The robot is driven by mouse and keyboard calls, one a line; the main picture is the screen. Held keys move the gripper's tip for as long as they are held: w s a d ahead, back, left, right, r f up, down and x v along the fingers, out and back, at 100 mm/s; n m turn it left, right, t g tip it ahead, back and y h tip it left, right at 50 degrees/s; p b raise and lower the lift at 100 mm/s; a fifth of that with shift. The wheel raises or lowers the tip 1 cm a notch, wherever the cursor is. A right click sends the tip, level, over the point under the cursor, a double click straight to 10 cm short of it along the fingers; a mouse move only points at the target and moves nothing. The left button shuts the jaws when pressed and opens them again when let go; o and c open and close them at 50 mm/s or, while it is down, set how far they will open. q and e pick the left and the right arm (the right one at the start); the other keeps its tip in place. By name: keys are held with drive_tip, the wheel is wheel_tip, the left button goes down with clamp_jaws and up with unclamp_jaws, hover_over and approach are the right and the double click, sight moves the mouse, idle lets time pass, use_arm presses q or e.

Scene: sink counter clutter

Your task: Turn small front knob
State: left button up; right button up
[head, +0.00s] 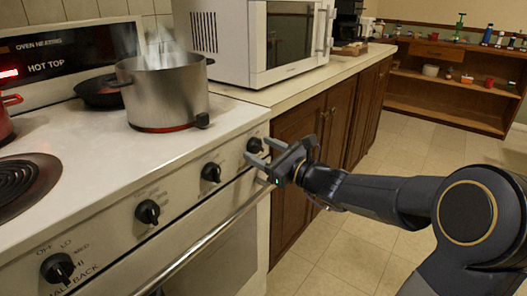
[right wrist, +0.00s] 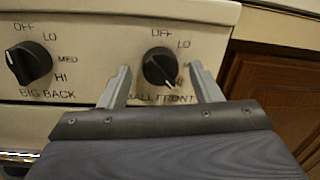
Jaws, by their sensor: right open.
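The small front knob (right wrist: 159,67) is a round black dial on the white stove panel, labelled SMALL FRONT, with the label partly hidden by a finger. Its white mark points down and slightly right, past MED toward the hidden HI area. In the head view this knob (head: 254,145) is the rightmost one on the stove front. My right gripper (head: 260,151) is open in front of it. In the right wrist view its two fingers (right wrist: 162,82) stand on either side of the knob, with visible gaps; contact is not seen. My left gripper is out of view.
The BIG BACK knob (right wrist: 28,62) sits to the left. A steaming steel pot (head: 168,95) stands on a glowing burner near the stove's right edge. The oven handle (head: 205,243) runs below the knobs. A microwave (head: 255,42) and wooden cabinets (head: 300,180) are right of the stove.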

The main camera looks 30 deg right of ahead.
drive_tip(key=p+v, duration=0.1)
drive_tip(key=v, duration=0.6)
drive_tip(key=shift+s, duration=0.4)
